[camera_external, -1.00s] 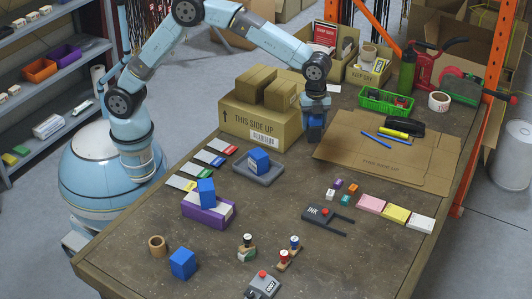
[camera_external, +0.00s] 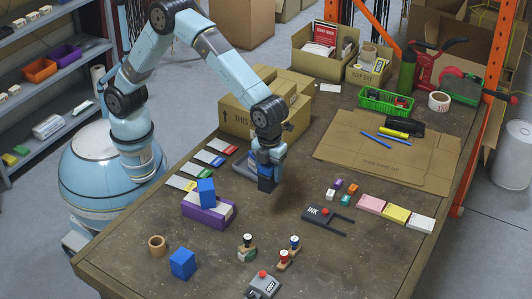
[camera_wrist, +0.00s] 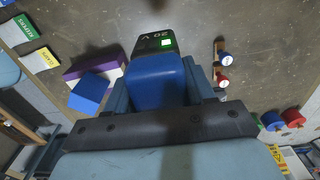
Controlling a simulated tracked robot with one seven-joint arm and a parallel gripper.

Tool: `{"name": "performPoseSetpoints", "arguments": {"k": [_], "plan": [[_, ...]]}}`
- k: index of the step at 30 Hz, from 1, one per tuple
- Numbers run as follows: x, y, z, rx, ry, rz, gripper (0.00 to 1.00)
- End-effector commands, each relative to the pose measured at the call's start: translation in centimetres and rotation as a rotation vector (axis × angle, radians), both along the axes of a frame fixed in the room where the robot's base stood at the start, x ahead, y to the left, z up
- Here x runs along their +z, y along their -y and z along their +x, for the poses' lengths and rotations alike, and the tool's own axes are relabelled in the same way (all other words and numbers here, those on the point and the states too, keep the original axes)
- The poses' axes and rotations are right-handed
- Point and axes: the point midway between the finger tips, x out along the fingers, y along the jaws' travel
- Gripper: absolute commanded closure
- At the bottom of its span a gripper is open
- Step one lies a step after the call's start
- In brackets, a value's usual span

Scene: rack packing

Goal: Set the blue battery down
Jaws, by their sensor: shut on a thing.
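The blue battery (camera_wrist: 157,80) has a black end marked "20 V" with a small green light. My gripper (camera_wrist: 157,95) is shut on its blue body; the black end sticks out past the fingers. In the external view my gripper (camera_external: 267,170) points down with the battery's dark end (camera_external: 266,185) lowest. A shadow on the table to the right suggests it is above the surface.
A purple box (camera_external: 211,217) with a blue block (camera_external: 206,192) on it stands to the left. Another blue block (camera_external: 182,263) sits at the front left. An ink pad (camera_external: 326,215) lies to the right. A cardboard box (camera_external: 235,120) stands behind. The table's middle is clear.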

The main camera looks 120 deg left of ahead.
Motion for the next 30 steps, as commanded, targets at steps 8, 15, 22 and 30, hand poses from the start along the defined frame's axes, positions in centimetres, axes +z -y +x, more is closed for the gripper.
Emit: {"name": "performPoseSetpoints", "arguments": {"k": [8,15,22,30], "plan": [[-2.4,0.2,0.9,0.0,0.0,-0.001,0.95],[-4.1,0.6,4.7,0.001,0.0,-0.001,0.95],[-5.8,1.0,8.4,0.001,0.0,0.0,0.95],[-9.2,1.3,11.6,0.001,0.0,0.0,0.95]]}}
